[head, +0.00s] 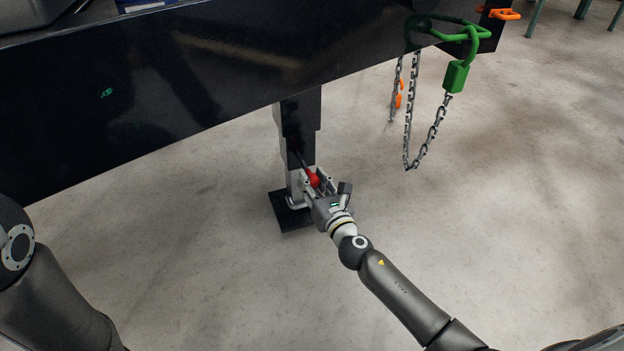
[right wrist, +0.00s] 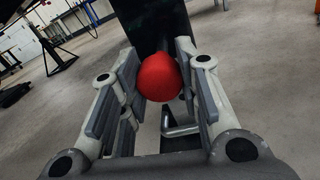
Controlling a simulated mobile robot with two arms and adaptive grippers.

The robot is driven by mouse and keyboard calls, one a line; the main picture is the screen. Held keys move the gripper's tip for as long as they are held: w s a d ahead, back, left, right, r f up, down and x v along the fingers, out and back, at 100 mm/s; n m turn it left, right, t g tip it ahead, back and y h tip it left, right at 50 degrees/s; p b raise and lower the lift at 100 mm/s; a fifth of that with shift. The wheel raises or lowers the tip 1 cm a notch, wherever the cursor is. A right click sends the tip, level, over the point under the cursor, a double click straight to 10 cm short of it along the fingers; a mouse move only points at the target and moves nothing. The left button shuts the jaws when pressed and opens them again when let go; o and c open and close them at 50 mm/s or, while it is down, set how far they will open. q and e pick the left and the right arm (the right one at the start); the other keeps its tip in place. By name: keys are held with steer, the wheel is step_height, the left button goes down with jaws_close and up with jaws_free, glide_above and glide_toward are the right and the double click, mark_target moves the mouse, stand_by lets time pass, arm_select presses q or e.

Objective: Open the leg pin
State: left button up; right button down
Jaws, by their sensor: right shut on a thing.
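The trailer's black leg (head: 299,125) hangs below the dark frame and ends in a square foot plate (head: 296,222) at the floor. The leg pin has a red knob (head: 314,179) and sits low on the leg. In the right wrist view the red knob (right wrist: 160,77) lies between the two finger pads, with the dark leg (right wrist: 155,25) behind it and a bent metal rod (right wrist: 181,130) below it. My right gripper (head: 312,182) is shut on the red knob. My left arm shows at the lower left, but its gripper is out of view.
The black trailer frame (head: 200,75) runs across the top, above the leg. A green coupler (head: 456,75) and hanging chains (head: 410,125) with orange hooks are at the upper right. The concrete floor (head: 200,270) around the leg is clear.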

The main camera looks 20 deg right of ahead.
steer(key=c, duration=1)
jaws_free()
steer(key=s+d, duration=0.1)
steer(key=s, duration=1.1)
